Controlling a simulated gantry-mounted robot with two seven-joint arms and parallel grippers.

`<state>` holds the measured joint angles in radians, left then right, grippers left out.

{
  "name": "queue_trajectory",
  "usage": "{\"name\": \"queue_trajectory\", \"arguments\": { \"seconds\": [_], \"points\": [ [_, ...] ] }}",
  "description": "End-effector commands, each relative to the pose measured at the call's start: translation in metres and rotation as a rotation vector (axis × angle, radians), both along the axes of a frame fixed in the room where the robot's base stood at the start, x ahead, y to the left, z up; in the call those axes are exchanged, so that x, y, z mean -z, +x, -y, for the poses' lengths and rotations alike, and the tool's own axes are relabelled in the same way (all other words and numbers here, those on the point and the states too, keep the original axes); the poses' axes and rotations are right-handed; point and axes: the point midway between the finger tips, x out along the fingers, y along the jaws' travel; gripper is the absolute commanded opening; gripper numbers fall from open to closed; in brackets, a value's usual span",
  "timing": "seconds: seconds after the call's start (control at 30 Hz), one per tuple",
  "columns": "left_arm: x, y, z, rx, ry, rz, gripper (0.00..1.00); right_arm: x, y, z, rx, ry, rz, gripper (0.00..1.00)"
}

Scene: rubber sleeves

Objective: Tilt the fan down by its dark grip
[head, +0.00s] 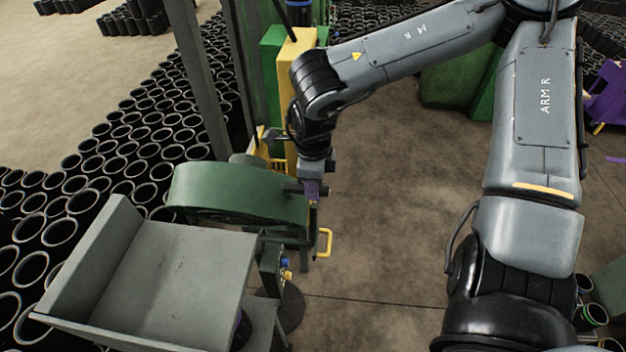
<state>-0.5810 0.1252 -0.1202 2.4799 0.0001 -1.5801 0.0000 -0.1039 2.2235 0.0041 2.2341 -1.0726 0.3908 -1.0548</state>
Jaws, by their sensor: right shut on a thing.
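The fan (235,188) is a green rounded drum left of the middle, behind a grey metal tray. Its dark grip (294,188) is a short bar at the drum's right end, mostly hidden at my gripper. My right gripper (311,190) points down there, shut on the dark grip; its fingertips are small and partly hidden. The fan's top lies nearly level, and its lower front is hidden by the tray. My left gripper is out of view.
The grey tray (165,275) stands in front of the fan. A yellow handle (324,243) sticks out below the gripper. Many black rubber sleeves (100,175) cover the floor at left. A yellow post (292,80) stands behind. Brown floor (395,230) at right is clear.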

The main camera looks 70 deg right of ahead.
Motion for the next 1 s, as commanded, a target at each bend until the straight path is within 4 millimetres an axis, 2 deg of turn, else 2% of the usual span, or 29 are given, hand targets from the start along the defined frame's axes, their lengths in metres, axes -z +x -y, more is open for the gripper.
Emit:
{"name": "queue_trajectory", "arguments": {
  "seconds": [0.03, 0.13, 0.17, 0.3, 0.7, 0.87, 1.0],
  "points": [
    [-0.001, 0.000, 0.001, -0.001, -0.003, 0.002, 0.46, 0.002, -0.003, -0.007, -0.010, 0.019, -0.009, 0.00],
    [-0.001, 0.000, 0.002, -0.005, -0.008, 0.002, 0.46, 0.002, -0.003, -0.007, -0.011, 0.020, -0.009, 0.00],
    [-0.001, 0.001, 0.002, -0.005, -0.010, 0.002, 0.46, 0.002, -0.003, -0.007, -0.011, 0.020, -0.009, 0.34],
    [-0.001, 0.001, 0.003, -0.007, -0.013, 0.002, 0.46, 0.002, -0.002, -0.006, -0.011, 0.018, -0.008, 0.55],
    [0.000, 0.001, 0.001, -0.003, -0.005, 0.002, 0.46, -0.003, -0.001, -0.004, -0.007, 0.011, -0.004, 0.55],
    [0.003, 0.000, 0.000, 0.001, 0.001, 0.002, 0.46, -0.020, 0.000, -0.004, -0.007, 0.011, -0.002, 0.55],
    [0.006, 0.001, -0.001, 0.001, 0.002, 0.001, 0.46, -0.044, -0.001, -0.005, -0.008, 0.009, -0.001, 0.55]
  ]
}}
